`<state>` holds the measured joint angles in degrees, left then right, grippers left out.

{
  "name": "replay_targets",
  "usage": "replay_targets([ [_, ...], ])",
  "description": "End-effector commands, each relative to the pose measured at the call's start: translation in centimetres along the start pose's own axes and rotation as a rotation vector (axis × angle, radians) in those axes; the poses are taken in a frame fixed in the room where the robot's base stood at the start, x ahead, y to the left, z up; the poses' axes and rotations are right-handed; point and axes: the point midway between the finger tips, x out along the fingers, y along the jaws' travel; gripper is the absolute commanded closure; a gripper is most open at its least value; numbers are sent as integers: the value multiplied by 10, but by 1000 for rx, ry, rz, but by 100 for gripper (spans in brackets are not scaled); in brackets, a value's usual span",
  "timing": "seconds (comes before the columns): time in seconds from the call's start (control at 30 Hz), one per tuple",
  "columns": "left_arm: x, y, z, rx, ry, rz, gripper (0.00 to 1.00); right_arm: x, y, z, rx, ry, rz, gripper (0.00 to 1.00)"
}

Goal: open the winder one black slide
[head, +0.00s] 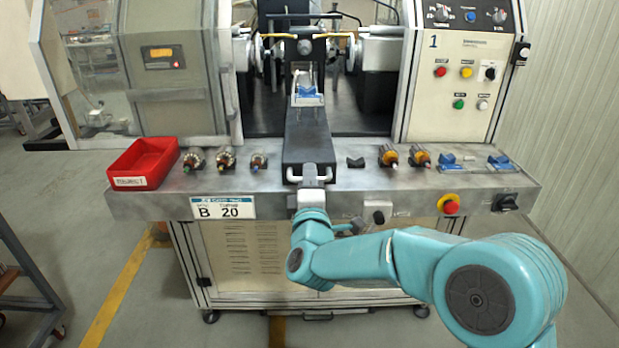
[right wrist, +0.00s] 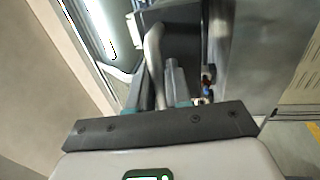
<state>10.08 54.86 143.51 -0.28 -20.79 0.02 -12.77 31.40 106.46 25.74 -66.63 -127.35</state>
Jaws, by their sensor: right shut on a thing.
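The black slide (head: 307,140) of winder one runs from the machine's opening toward the front edge of the bench. A pale handle (head: 291,178) is at its front end. My right gripper (head: 311,178) is at this handle and shut on it. In the right wrist view the handle (right wrist: 153,48) shows as a pale curved bar between the fingers of my right gripper (right wrist: 166,92), in front of the dark slide (right wrist: 185,40). A blue and white holder (head: 307,97) sits on the slide further back. My left gripper is not in view.
A red bin (head: 143,163) stands at the bench's left end. Several armatures lie on the bench, such as one left of the slide (head: 226,158) and one right of it (head: 388,156). A red stop button (head: 450,205) and a black knob (head: 504,202) are on the bench front.

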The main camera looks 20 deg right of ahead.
Motion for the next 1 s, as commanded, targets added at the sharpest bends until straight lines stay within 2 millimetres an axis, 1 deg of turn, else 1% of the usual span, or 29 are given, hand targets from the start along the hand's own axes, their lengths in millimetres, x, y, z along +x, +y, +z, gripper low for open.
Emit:
replay_targets([
  [0.2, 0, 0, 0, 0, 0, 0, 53, -1, 0, 1, 1, -3, 0, 100],
  [0.23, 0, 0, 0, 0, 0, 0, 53, -1, 0, 1, 1, -3, 0, 78],
  [0.27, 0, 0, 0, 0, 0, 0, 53, -1, 0, 1, 1, -3, 0, 69],
  [0.3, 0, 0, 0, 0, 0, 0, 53, -1, 0, 1, 0, -3, 0, 65],
  [0.57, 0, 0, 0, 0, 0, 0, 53, -2, 0, 0, 0, -1, 0, 65],
  [0.67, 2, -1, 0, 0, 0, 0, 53, -9, 0, 0, 0, 1, -1, 65],
  [0.77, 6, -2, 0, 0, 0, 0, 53, -25, -1, 0, 0, 2, -1, 65],
  [0.87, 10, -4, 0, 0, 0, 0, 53, -50, -2, -1, 0, 3, -1, 65],
  [1.0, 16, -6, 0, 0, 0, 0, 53, -89, -2, -1, -1, 4, -1, 65],
])
